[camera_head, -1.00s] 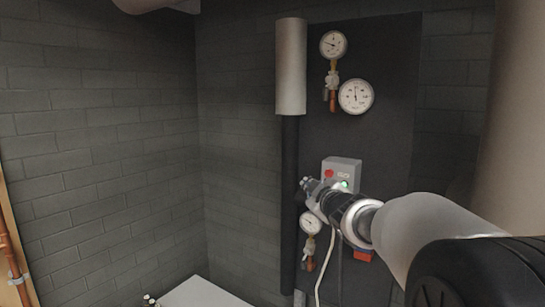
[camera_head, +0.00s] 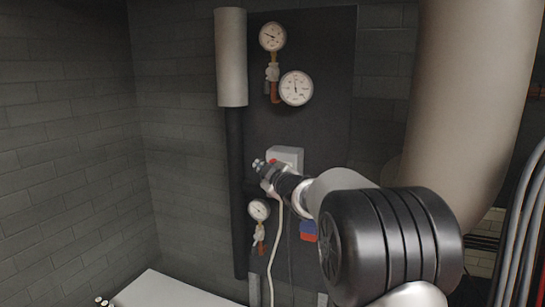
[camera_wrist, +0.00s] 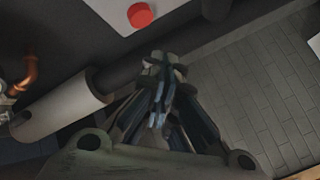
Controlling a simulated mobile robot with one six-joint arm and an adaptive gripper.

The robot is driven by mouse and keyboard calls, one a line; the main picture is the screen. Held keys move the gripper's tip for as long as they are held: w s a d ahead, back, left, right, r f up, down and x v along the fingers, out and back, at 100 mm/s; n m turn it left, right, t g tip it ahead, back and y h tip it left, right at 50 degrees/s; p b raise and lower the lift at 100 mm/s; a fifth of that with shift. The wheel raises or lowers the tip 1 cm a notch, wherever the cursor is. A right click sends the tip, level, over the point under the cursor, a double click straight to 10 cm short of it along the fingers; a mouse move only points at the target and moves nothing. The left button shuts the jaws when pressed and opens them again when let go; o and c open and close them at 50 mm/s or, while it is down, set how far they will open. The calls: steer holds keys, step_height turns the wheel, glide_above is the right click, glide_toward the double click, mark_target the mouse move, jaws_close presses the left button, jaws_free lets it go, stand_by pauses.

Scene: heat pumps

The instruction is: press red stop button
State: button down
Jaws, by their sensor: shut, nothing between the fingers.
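The red stop button (camera_head: 272,161) sits on the front of a light grey control box (camera_head: 289,155) on the dark wall panel. In the head view my gripper (camera_head: 257,164) is in front of the box, and its tip shows just left of the button. The wrist view shows the round red button (camera_wrist: 140,15) near the top edge, on the pale box face (camera_wrist: 108,14). There my gripper (camera_wrist: 163,62) is shut and empty, with its fingertips below and right of the button. A visible gap separates them in the picture. My arm hides the lower part of the box.
Gauges (camera_head: 296,88) hang above the box, and a smaller gauge (camera_head: 259,210) is below it. A vertical insulated pipe (camera_head: 231,60) runs left of the box. A thick beige pipe (camera_head: 475,90) stands at the right. A white unit (camera_head: 175,290) is below.

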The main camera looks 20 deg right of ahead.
steer(key=shift+w+d+p, duration=0.85)
steer(key=shift+w+d, duration=0.2)
stand_by(0.8)
steer(key=shift+w+d+p, duration=0.3)
steer(key=shift+p, duration=0.05)
steer(key=shift+w+d+p, duration=0.25)
steer(key=shift+p, duration=0.05)
stand_by(0.7)
steer(key=shift+s+a, duration=0.1)
steer(key=shift+s+a+b, duration=0.45)
steer(key=shift+s+b, duration=0.05)
steer(key=shift+b, duration=0.25)
